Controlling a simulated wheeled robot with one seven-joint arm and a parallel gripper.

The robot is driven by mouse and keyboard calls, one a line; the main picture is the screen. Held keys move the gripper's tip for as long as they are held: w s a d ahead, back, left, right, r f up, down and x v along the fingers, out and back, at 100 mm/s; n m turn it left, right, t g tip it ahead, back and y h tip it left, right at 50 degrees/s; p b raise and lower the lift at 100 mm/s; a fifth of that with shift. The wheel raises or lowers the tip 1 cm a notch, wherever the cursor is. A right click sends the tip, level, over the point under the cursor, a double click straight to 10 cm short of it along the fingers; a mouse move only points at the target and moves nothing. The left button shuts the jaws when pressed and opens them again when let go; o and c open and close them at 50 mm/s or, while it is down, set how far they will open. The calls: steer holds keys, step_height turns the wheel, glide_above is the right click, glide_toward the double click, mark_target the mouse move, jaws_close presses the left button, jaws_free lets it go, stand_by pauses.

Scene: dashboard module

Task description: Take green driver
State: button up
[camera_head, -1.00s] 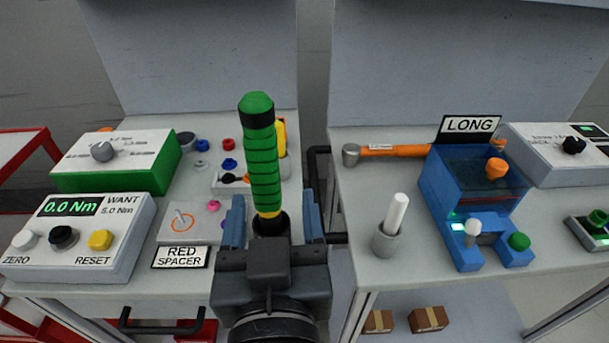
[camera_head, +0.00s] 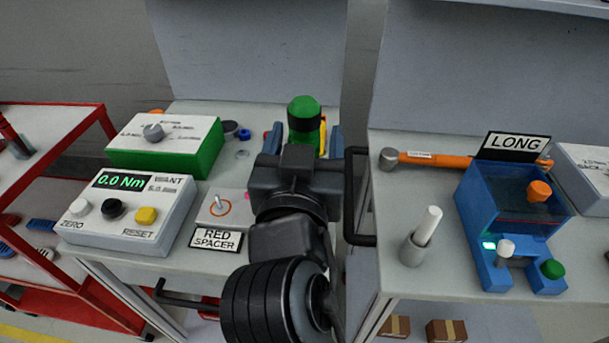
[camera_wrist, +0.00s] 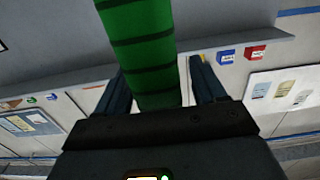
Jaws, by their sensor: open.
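The green driver (camera_head: 304,118) stands upright at the back of the left bench, a ribbed green handle with a dark band near its top. Its lower part is hidden behind my gripper (camera_head: 307,135) in the head view. In the wrist view the green driver (camera_wrist: 145,45) runs down between the two blue fingers of my gripper (camera_wrist: 160,85). The fingers are spread, one on each side of the handle, with a gap visible at the right finger. Contact with the left finger is hard to tell.
Left of my arm are a torque readout box (camera_head: 130,210), a green-sided dial box (camera_head: 165,145) and a RED SPACER sign (camera_head: 215,239).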

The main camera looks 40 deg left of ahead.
jaws_close()
stand_by(0.7)
